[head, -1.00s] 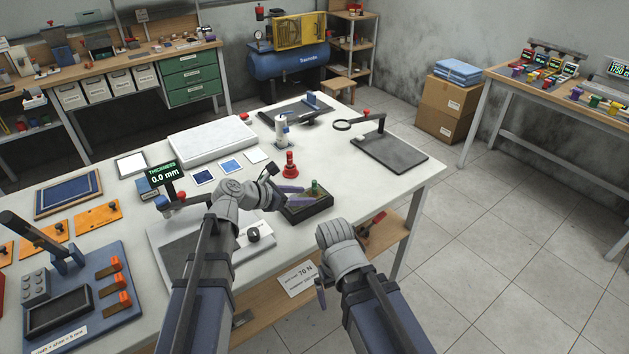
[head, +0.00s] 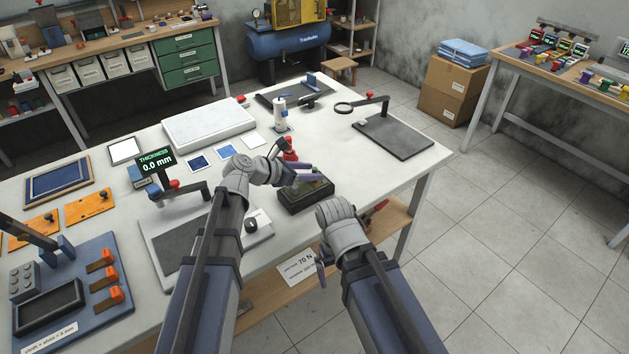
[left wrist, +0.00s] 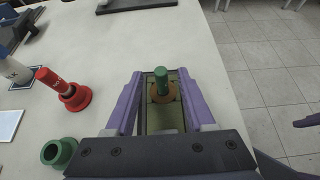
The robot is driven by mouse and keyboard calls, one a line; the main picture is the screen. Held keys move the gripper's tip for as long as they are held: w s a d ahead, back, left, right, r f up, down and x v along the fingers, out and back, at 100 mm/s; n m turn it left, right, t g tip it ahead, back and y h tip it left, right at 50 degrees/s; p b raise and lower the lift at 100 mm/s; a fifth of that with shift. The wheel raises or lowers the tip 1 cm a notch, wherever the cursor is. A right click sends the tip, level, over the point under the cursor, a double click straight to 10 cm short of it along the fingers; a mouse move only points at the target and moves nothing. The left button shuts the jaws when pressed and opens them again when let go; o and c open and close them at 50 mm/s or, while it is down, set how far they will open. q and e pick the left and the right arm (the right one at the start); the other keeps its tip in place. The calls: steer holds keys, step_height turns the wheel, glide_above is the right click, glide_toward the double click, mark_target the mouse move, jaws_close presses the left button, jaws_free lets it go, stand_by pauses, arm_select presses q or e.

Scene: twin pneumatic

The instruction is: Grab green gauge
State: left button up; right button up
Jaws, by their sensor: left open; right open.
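The green gauge (left wrist: 162,82) stands upright in a brown ring in a dark open box (head: 308,201); its top shows in the left wrist view. My left gripper (head: 303,180) is over the box. In the left wrist view its purple fingers are open, one on each side of the green gauge, with gaps between. In the head view the fingers mostly hide the gauge. My right gripper (head: 321,268) is empty and hangs low by the table's front edge, its fingers partly hidden by the wrist.
A red gauge (left wrist: 62,88) stands beside the box, and a green ring (left wrist: 59,152) lies near it. A thickness display (head: 156,160) and grey plate (head: 160,230) stand left of the box. A magnifier stand (head: 395,138) is behind right. White table shows between them.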

arm_select(q)
steer(key=b+x, duration=0.2)
steer(key=x, duration=0.3)
steer(key=shift+d+r, duration=0.1)
jaws_close()
stand_by(0.5)
